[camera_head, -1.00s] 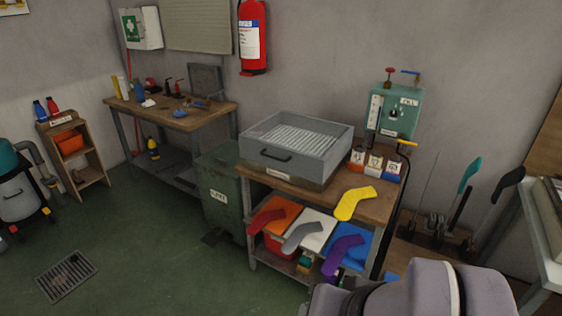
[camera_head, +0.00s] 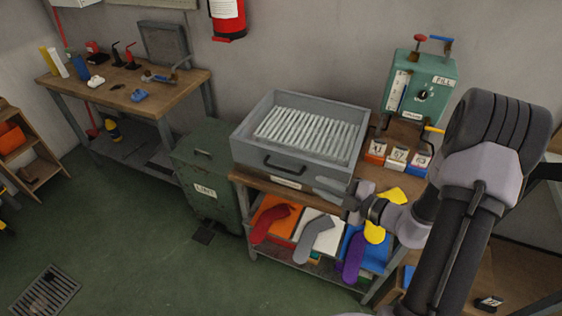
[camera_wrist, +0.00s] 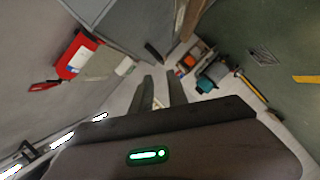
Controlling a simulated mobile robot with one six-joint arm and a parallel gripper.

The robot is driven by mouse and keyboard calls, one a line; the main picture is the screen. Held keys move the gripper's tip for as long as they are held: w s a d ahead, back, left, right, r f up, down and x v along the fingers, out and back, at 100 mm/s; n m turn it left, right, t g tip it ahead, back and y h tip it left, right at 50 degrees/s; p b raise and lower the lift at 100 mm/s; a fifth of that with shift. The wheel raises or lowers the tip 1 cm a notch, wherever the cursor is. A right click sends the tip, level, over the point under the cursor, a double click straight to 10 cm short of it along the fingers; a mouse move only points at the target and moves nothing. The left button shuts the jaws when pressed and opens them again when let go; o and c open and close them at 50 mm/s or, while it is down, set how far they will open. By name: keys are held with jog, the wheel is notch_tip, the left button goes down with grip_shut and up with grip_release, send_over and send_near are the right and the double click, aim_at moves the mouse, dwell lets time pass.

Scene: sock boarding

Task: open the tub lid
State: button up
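The tub (camera_head: 252,158) is a grey box on the wooden bench, with a dark handle (camera_head: 284,165) on its front wall. Pale ribbed slats (camera_head: 310,133) show across its top; I cannot tell whether they belong to a lid. My gripper (camera_head: 324,187) is in front of the tub's lower right front corner, right of the handle; I cannot tell whether it touches the tub. In the wrist view the two fingers of my gripper (camera_wrist: 162,88) stand apart with nothing clearly held between them.
A green lint bin (camera_head: 207,180) stands left of the bench. A green fill box (camera_head: 420,85) and small labelled boxes (camera_head: 397,157) are on the right. Red (camera_head: 268,224), grey (camera_head: 315,237), purple (camera_head: 354,257) and yellow (camera_head: 375,230) socks are at the bench front.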

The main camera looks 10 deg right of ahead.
aim_at(290, 172)
jog(key=b+x, duration=0.4)
jog(key=x, duration=1)
jog(key=shift+s+a+f, duration=0.1)
jog(key=shift+a+f, duration=0.05)
jog(key=shift+c, duration=0.2)
grip_shut()
dwell(0.5)
